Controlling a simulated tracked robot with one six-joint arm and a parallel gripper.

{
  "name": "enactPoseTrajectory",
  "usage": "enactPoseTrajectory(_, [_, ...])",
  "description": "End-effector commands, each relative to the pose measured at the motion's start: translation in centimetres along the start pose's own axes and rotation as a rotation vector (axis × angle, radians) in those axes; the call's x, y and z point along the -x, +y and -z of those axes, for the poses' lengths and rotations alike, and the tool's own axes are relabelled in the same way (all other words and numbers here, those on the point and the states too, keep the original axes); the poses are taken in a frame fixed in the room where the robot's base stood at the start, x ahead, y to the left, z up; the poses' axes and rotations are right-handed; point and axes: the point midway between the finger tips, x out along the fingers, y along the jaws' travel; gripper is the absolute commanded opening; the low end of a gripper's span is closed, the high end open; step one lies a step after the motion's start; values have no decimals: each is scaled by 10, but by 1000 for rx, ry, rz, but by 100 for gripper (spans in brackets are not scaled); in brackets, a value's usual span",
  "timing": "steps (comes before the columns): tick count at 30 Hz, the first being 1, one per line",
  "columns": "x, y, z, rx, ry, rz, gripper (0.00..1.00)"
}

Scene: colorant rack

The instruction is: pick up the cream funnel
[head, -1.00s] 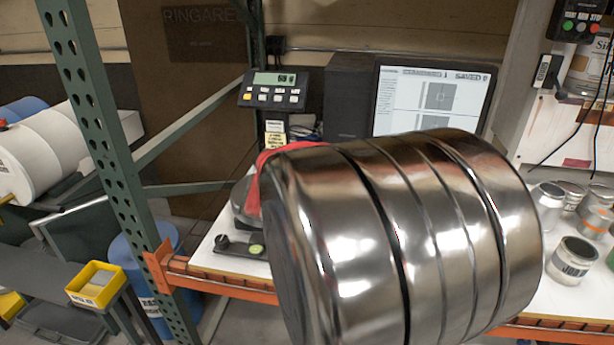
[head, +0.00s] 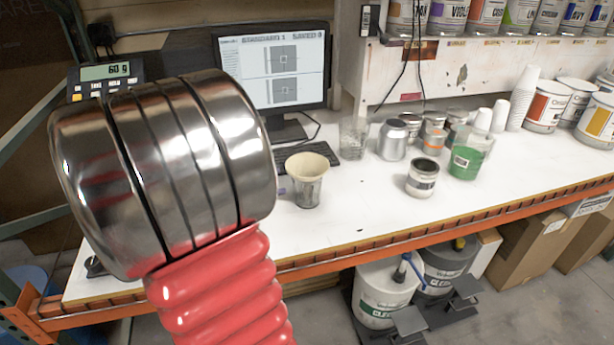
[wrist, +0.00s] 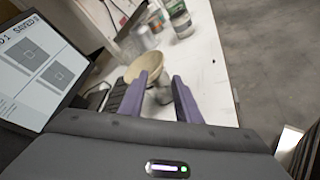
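The cream funnel (head: 308,165) stands upright, wide mouth up, on the white bench right of my arm in the head view. Its lower part sits in or in front of a grey, metallic-looking cup (head: 308,193); I cannot tell which. In the wrist view the funnel (wrist: 148,62) lies just beyond my gripper (wrist: 164,78), by the left fingertip. The two purple fingers are apart with nothing clearly held between them. In the head view my gripper is almost wholly hidden behind my shiny arm; only a bit of purple shows left of the cup.
A monitor (head: 272,68) and keyboard (head: 310,158) stand behind the funnel. The bench front right of the funnel is clear.

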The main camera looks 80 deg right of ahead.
Motion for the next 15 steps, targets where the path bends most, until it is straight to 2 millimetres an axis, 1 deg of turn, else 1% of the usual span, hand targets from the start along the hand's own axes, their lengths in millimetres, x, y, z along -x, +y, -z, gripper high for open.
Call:
enactPoseTrajectory(1, [-7, 0, 0, 0, -2, 2, 30])
enactPoseTrajectory(9, [-41, -1, 0, 0, -1, 3, 30])
enactPoseTrajectory(12, [-51, -1, 0, -1, -2, 2, 30])
enactPoseTrajectory(15, [-55, 0, 0, -1, 1, 0, 30])
